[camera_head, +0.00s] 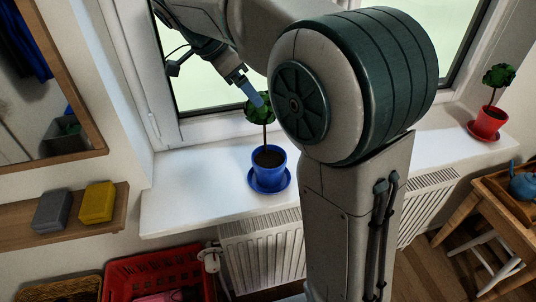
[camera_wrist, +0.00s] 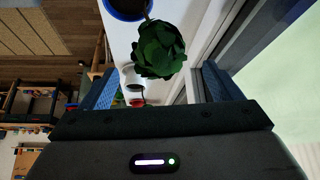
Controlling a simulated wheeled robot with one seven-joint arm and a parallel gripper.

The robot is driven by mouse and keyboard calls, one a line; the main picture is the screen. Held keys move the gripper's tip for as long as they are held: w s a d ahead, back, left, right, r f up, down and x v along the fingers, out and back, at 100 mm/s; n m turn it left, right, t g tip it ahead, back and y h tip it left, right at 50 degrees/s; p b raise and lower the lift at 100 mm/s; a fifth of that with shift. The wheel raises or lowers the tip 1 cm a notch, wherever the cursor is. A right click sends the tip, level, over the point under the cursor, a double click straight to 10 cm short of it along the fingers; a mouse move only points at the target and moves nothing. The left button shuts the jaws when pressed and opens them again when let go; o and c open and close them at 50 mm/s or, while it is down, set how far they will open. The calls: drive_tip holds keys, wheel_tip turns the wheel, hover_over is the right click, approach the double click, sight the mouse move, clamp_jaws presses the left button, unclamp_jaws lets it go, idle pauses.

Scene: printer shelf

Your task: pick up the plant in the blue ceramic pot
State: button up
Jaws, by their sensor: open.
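The plant in the blue ceramic pot (camera_head: 268,158) stands upright on a blue saucer on the white windowsill. Its thin stem rises to a round green leafy crown (camera_head: 259,110). My gripper (camera_head: 252,92) is beside and slightly above the crown, at its upper left in the head view; the crown is partly hidden by my arm. In the wrist view the leafy crown (camera_wrist: 159,50) lies just beyond the space between my two blue fingers (camera_wrist: 158,88), and the blue pot (camera_wrist: 125,8) is cut off at the top edge. My gripper is open and holds nothing.
A second plant in a red pot (camera_head: 487,122) stands on the sill at right. The window frame (camera_head: 215,127) is close behind my gripper. A wall shelf (camera_head: 85,222) holds a grey and a yellow block. The sill (camera_head: 190,190) left of the blue pot is bare.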

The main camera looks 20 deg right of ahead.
drive_tip(key=x, duration=0.3)
drive_tip(key=shift+d+f, duration=0.2)
drive_tip(key=shift+f, duration=0.05)
drive_tip(key=shift+d+p+x, duration=0.2)
drive_tip(key=shift+p+x, duration=0.3)
drive_tip(key=shift+x, duration=2.2)
drive_tip(key=shift+r, duration=0.15)
clamp_jaws()
